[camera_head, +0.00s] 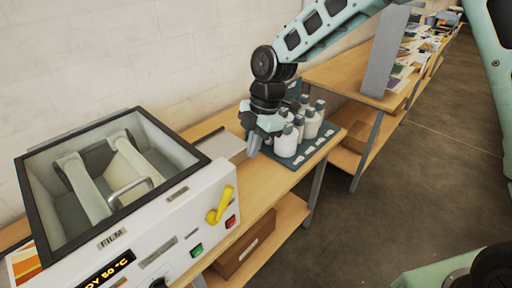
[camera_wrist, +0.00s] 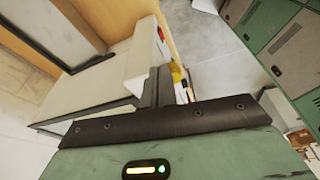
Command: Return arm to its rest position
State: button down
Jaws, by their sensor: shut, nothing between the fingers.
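My gripper (camera_head: 254,146) is shut and empty. In the head view it hangs from my bent arm, fingers pointing down, between the laminator and the white bottles, and overlaps the bench edge of the bottle tray in the picture. I cannot tell its exact height above the bench. In the wrist view the shut fingers (camera_wrist: 160,88) stand together beyond the dark band of the gripper body. The laminator (camera_head: 170,228) is white with a dark-framed top opening, and also shows tilted in the wrist view (camera_wrist: 92,82).
Several white bottles (camera_head: 287,142) stand on a dark tray (camera_head: 307,153) close to the right of my gripper. A yellow lever (camera_head: 221,205) sticks out of the laminator's front. A grey panel (camera_head: 386,52) stands on the farther bench. The floor (camera_head: 415,190) at right is clear.

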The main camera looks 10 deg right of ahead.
jog(key=shift+a, duration=0.1)
jog(key=s+d+f+m+b, duration=0.1)
jog(key=s+f+m+b, duration=0.2)
jog(key=s, duration=0.6)
jog(key=s+d+f+m+h+b, duration=0.1)
jog(key=s+d+f+m+b, duration=0.1)
jog(key=s+m+b, duration=0.5)
jog(key=s+d+f+m+t+h+b, duration=0.1)
jog(key=s+d+f+m+b, duration=0.1)
jog(key=s+f+m+b, duration=0.2)
jog(key=s+m+b, duration=0.1)
jog(key=s+b, duration=0.2)
jog(key=s, duration=0.4)
jog(key=shift+s+f+m, duration=0.15)
jog(key=shift+s+m, duration=0.15)
jog(key=shift+s, duration=0.1)
